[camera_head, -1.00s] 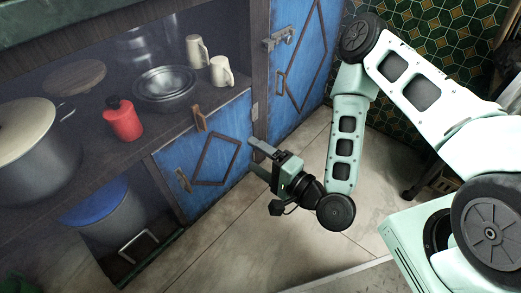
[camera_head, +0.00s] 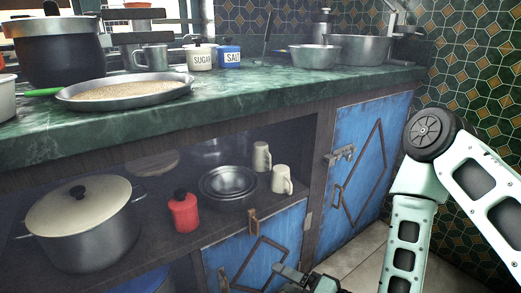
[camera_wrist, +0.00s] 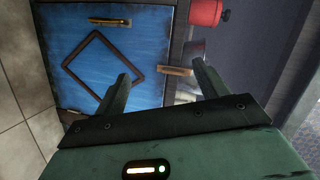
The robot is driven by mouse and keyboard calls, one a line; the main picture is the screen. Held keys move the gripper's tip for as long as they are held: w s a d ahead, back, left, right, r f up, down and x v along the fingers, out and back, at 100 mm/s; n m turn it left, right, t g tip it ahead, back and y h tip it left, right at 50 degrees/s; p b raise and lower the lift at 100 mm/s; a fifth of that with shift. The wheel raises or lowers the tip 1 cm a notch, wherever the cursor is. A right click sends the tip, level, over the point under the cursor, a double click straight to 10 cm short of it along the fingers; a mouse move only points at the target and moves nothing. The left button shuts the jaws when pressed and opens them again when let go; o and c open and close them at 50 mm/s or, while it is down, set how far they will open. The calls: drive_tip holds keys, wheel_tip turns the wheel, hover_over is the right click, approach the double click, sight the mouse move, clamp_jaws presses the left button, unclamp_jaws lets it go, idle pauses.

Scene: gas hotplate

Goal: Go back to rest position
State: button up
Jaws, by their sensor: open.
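My gripper (camera_wrist: 160,72) is open and empty in the wrist view. Its two fingers point toward a blue cabinet door (camera_wrist: 110,45) with a dark diamond frame, and stand apart with nothing between them. In the head view my gripper (camera_head: 288,272) shows only partly at the bottom edge, in front of the same low blue door (camera_head: 262,255). My arm comes down from the right side of the head view. Whether the fingers touch the door cannot be told.
A green marble counter (camera_head: 270,90) holds a pan (camera_head: 125,90), pots and jars. The shelf below has a lidded pot (camera_head: 80,225), red bottle (camera_head: 184,212), bowls (camera_head: 228,188) and two mugs (camera_head: 281,180). A taller blue door (camera_head: 360,180) is closed. Floor (camera_head: 350,262) shows at lower right.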

drive_tip(key=s+d+r+n+g+h, duration=0.4)
drive_tip(key=s+r+n+g+h, duration=0.15)
drive_tip(key=s+r, duration=0.25)
drive_tip(key=s+d+r+n+g+h, duration=0.3)
drive_tip(key=s+r+n+g+h, duration=0.3)
drive_tip(key=r, duration=0.3)
wheel_tip(320, 180, up, 38)
drive_tip(key=s+n+t+p, duration=0.1)
drive_tip(key=p, duration=3.7)
drive_tip(key=shift+s+d, duration=0.15)
drive_tip(key=shift+s, duration=0.2)
drive_tip(key=shift+r, duration=0.1)
